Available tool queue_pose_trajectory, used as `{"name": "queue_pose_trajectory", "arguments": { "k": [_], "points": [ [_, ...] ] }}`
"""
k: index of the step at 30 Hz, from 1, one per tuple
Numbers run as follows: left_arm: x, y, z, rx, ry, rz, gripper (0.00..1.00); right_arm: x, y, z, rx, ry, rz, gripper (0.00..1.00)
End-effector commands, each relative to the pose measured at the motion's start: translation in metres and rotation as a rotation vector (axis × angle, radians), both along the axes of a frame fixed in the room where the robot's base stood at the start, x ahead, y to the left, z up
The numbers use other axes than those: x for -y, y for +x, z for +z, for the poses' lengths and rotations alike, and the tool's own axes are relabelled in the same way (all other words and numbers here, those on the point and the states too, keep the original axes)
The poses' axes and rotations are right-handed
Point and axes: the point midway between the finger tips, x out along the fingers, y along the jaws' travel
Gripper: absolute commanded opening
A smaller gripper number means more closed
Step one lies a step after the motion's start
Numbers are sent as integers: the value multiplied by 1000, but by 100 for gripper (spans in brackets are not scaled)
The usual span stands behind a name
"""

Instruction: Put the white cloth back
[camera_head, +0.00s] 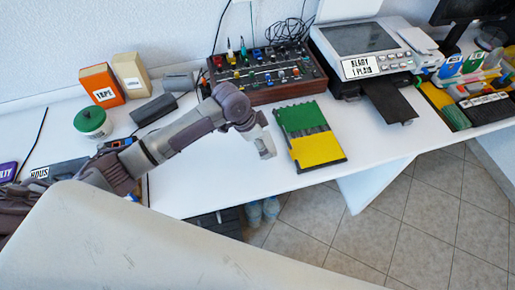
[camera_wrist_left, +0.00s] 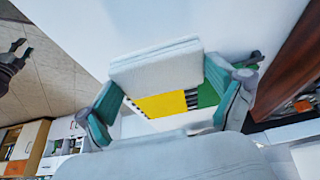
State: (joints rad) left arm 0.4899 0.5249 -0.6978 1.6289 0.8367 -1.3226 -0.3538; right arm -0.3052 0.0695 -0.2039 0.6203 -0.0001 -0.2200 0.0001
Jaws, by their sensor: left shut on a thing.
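The white cloth (camera_wrist_left: 155,66) looks like a folded, pale block in the left wrist view. It sits between the two teal fingers of my left gripper (camera_wrist_left: 165,95), which is shut on it. In the head view my left gripper (camera_head: 262,143) hangs over the white desk, just left of a green and yellow case (camera_head: 308,133). The cloth is hard to make out there. A dark gripper at the upper left edge of the left wrist view, seemingly my right gripper (camera_wrist_left: 20,50), has its fingers apart and is empty.
A mixer with knobs (camera_head: 265,72) and a printer (camera_head: 365,50) stand at the back. A green-lidded tub (camera_head: 92,122), an orange box (camera_head: 102,86) and a beige box (camera_head: 131,75) stand at the left. Bare desk (camera_head: 215,180) lies along the front edge.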

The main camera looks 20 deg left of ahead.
Motion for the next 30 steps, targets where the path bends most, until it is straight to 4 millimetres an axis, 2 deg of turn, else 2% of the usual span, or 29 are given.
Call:
{"name": "queue_pose_trajectory", "arguments": {
  "k": [2, 6, 13, 26, 27, 28, 30],
  "points": [
    [-8, -5, -5, -1, 0, 2, 60, 1, 0, 3, 0, -1, 1, 40],
    [-12, -8, -12, -1, -1, 1, 60, 4, 1, 3, 2, -5, 2, 40],
    [-12, -8, -44, -1, 0, 2, 60, 10, 4, 6, 5, -12, 0, 40],
    [-12, -8, -53, 1, 1, 0, 60, 12, 5, 5, 5, -15, -1, 40],
    [-13, -8, -52, 2, 1, 1, 96, 12, 5, 5, 5, -14, -1, 40],
    [-13, -8, -52, 2, 1, 1, 100, 12, 5, 5, 5, -14, -1, 40],
    [-13, -8, -52, 2, 1, 1, 100, 12, 5, 5, 5, -14, -1, 40]
  ]
}}
